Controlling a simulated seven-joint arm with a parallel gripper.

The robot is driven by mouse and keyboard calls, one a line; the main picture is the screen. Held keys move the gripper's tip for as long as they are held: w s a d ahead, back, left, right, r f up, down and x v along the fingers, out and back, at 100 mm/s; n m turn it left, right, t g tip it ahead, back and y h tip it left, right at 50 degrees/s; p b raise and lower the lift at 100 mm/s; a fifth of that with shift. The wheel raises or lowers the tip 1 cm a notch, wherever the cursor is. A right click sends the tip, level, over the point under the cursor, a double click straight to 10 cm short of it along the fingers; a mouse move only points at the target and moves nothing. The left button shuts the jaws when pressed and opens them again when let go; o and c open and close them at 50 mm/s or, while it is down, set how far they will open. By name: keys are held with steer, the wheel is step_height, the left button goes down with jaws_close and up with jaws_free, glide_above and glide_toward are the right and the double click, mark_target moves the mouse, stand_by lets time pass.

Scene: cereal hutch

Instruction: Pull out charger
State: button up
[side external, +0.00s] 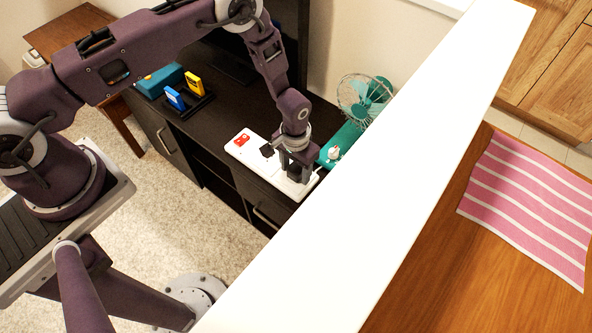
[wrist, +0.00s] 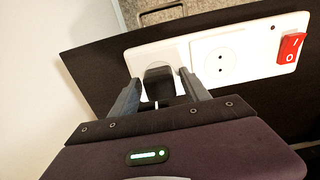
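The charger is a small black block (wrist: 158,80) in the left socket of a white power strip (wrist: 262,62) in the wrist view. A thin pale line, perhaps its cable, shows at its near side. My gripper (wrist: 160,82) is open, one finger on each side of the charger, with narrow gaps between. In the side view, my gripper (side external: 296,170) is down at the right end of the power strip (side external: 251,150), its fingers largely hiding the charger. The middle socket (wrist: 218,58) looks empty in the wrist view; a dark patch shows near there in the side view.
A red switch (wrist: 291,47) is at the strip's other end. The strip lies on a dark cabinet (side external: 228,110). A teal fan (side external: 366,98) stands behind it. Yellow and blue items (side external: 193,83) sit at left. A white partition (side external: 420,135) rises at right.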

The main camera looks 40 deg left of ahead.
mark_target(296, 168)
jaws_close()
steer(key=shift+r, duration=3.05)
